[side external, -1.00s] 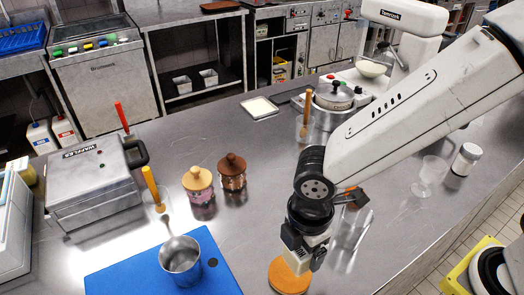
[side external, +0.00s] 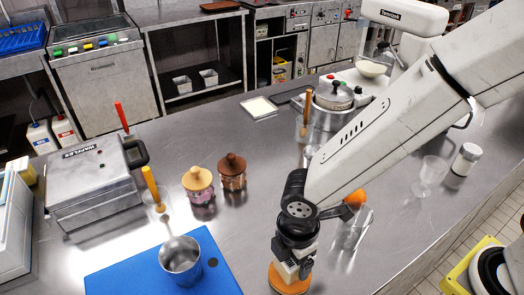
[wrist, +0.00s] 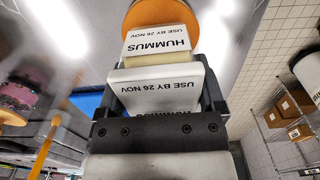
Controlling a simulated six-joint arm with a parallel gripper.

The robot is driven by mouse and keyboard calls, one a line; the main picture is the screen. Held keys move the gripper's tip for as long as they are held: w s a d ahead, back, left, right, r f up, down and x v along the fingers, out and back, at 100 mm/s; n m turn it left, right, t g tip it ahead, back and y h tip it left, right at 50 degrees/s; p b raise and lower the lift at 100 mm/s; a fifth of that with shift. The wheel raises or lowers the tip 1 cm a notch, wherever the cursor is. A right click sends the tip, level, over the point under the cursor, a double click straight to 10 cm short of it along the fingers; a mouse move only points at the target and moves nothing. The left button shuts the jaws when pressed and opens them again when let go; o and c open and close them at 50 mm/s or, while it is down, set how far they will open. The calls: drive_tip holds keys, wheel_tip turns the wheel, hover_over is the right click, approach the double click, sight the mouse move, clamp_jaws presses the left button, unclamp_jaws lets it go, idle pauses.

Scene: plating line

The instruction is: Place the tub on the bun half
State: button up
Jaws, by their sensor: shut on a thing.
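My gripper (side external: 296,267) (wrist: 160,84) points down over the round orange-brown bun half (side external: 290,287) at the near edge of the counter. It is shut on a small white tub (wrist: 155,86) marked "USE BY 26 NOV", held between the two dark fingers in the wrist view. Beyond it in that view is a pale face lettered "HUMMUS"; I cannot tell whether it is the same tub or another. The bun half (wrist: 160,14) shows just past that face. In the side view the gripper hides most of the tub, and I cannot tell whether it touches the bun.
A blue board (side external: 130,270) with a metal cup (side external: 180,259) lies left of the gripper. The counter between the jars and the gripper is clear.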

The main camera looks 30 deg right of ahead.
drive_tip(key=shift+f, duration=0.2)
drive_tip(key=o, duration=1.3)
drive_tip(key=shift+r, duration=0.1)
drive_tip(key=shift+r, duration=6.1)
drive_tip(key=d+f+m+t, duration=0.1)
drive_tip(key=d+f+m, duration=0.1)
drive_tip(key=d+m, duration=0.4)
drive_tip(key=w+d+f+m, duration=0.1)
drive_tip(key=d+f+m, duration=0.1)
drive_tip(key=d+m, duration=0.4)
drive_tip(key=d+f+m+t, duration=0.1)
drive_tip(key=d+m, duration=0.5)
drive_tip(key=d, duration=0.7)
drive_tip(key=shift+w+d+f+t, duration=0.15)
drive_tip(key=shift+f, duration=0.3)
drive_tip(key=shift+w+d+f+t, duration=0.15)
drive_tip(key=shift+f, duration=0.25)
